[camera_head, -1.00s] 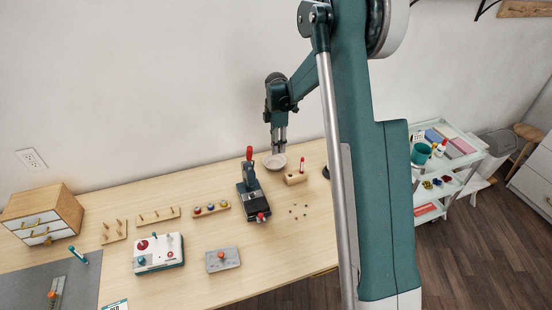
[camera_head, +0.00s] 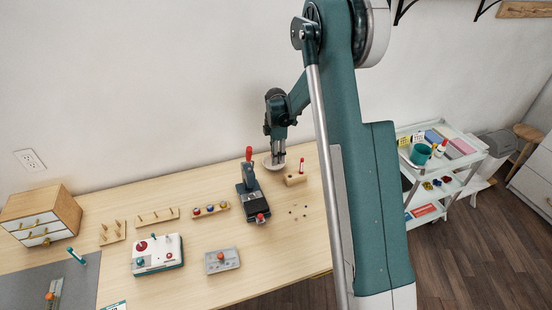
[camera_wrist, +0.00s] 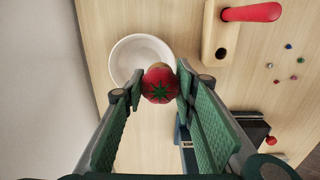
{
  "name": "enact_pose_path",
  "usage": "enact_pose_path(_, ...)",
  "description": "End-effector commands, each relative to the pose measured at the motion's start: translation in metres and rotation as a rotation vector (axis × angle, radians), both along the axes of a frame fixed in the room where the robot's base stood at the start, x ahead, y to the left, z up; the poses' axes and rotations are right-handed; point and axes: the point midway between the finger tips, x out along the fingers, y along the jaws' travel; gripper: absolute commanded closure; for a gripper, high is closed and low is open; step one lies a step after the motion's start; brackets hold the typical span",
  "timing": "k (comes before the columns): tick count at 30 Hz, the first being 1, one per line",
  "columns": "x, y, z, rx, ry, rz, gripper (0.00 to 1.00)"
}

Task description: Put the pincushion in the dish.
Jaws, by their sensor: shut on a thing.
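The pincushion (camera_wrist: 159,84) is round and red with a green star-shaped top. It shows in the wrist view between the fingertips of my gripper (camera_wrist: 158,88), which is shut on it. The dish (camera_wrist: 126,53) is a round white bowl on the table, just beyond the pincushion in that view, and the pincushion overlaps its lower right rim in the picture. The dish looks empty where it shows. In the head view, my gripper (camera_head: 279,159) is over the dish (camera_head: 267,163) and hides part of it. I cannot make out the pincushion there.
A wooden block with a red-handled tool (camera_wrist: 225,35) stands right of the dish. A dark press with a red lever (camera_head: 252,190) stands close by on the left in the head view. Small coloured beads (camera_head: 298,212) lie in front. The wall is behind the dish.

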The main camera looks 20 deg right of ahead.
Motion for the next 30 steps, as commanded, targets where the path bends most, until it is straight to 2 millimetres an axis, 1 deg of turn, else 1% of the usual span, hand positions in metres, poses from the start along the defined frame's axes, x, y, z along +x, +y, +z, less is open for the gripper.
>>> enact_pose_path(1,0.0,0.0,-0.005,0.0,0.0,0.0,0.84)
enact_pose_path(3,0.0,0.0,-0.008,0.0,0.0,0.0,0.84)
enact_pose_path(12,0.0,0.0,-0.009,0.0,0.0,0.0,0.84)
enact_pose_path(30,0.0,0.0,-0.021,0.0,0.0,0.0,0.84)
